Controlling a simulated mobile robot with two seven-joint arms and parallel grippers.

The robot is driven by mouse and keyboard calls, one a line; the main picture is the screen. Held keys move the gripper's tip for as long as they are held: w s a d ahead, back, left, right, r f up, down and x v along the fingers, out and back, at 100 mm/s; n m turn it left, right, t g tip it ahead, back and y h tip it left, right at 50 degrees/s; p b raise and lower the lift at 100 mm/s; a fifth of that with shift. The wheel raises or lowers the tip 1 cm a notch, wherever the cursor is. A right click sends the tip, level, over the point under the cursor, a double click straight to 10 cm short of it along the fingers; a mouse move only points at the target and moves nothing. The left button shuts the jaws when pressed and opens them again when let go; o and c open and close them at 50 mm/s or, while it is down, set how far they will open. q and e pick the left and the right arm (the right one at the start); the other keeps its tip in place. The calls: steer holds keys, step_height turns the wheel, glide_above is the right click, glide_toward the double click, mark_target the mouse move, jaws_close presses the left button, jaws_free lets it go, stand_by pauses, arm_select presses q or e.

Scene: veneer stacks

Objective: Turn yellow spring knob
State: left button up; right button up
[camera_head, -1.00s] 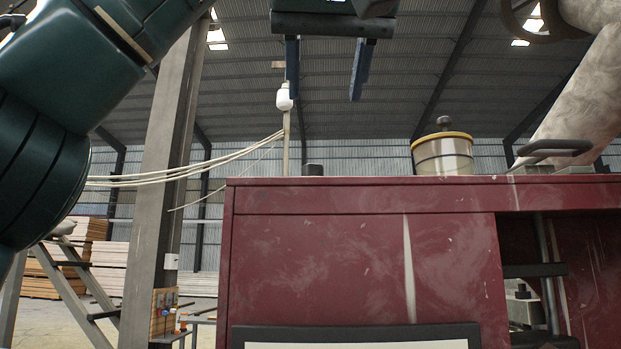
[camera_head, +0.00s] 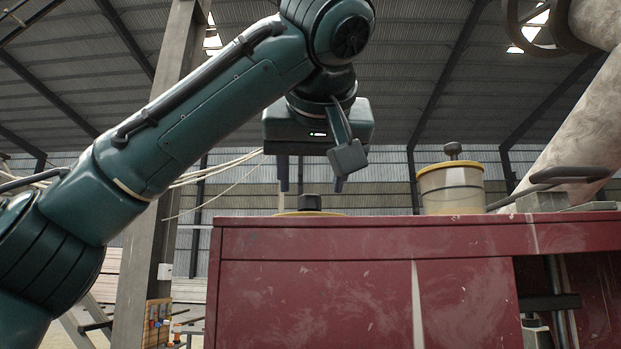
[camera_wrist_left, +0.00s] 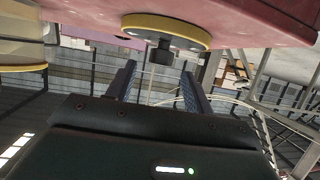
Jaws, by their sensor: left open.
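A dark knob (camera_head: 310,203) stands on a flat yellow disc (camera_head: 290,213) on top of the red cabinet (camera_head: 330,290). In the left wrist view the dark knob (camera_wrist_left: 162,52) and yellow disc (camera_wrist_left: 190,28) show near the top centre. My left gripper (camera_head: 311,188) points down just above the knob, its blue fingers apart, one to each side of it in the picture. In the left wrist view the open left gripper (camera_wrist_left: 158,70) has the knob between and just beyond its fingertips, with no contact visible. My right gripper is not in view.
A yellow-rimmed clear container (camera_head: 451,188) with a dark knob on its lid stands on the cabinet to the right. A dark handle (camera_head: 570,174) and a large pale pipe (camera_head: 585,130) are farther right. A grey post (camera_head: 160,200) and cables stand behind my left arm.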

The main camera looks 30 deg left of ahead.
mark_target(310, 195)
arm_select(q)
steer(key=shift+p+x, duration=0.4)
steer(key=shift+x, duration=1.3)
steer(key=shift+c, duration=0.4)
steer(key=c, duration=0.9)
